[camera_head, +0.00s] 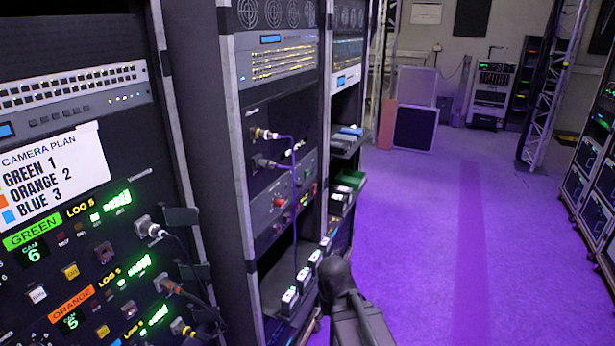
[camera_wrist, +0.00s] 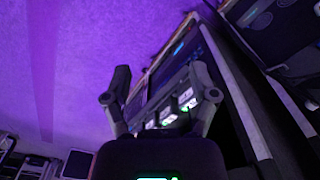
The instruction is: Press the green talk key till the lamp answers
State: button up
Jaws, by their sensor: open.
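The label strip reading GREEN (camera_head: 32,235) is on the left rack in the head view. Below it are a lit CAM 6 display (camera_head: 33,252), a yellow key (camera_head: 70,271), a pale key (camera_head: 37,294) and a dark reddish key (camera_head: 104,253). Which of these is the talk key, and which part is its lamp, I cannot tell. My gripper (camera_wrist: 160,78) is open and empty in the wrist view, its two fingers spread. In the head view my dark arm is low at centre, right of the GREEN row and apart from it.
An ORANGE row (camera_head: 72,305) lies below, with plugged connectors and cables jutting right. A CAMERA PLAN card (camera_head: 50,172) hangs above. A shelf holds small white-faced units (camera_head: 290,298), also showing between my fingers in the wrist view (camera_wrist: 187,98). Purple floor (camera_head: 440,240) is clear at right.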

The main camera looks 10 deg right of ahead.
grip_shut()
dwell(1.4)
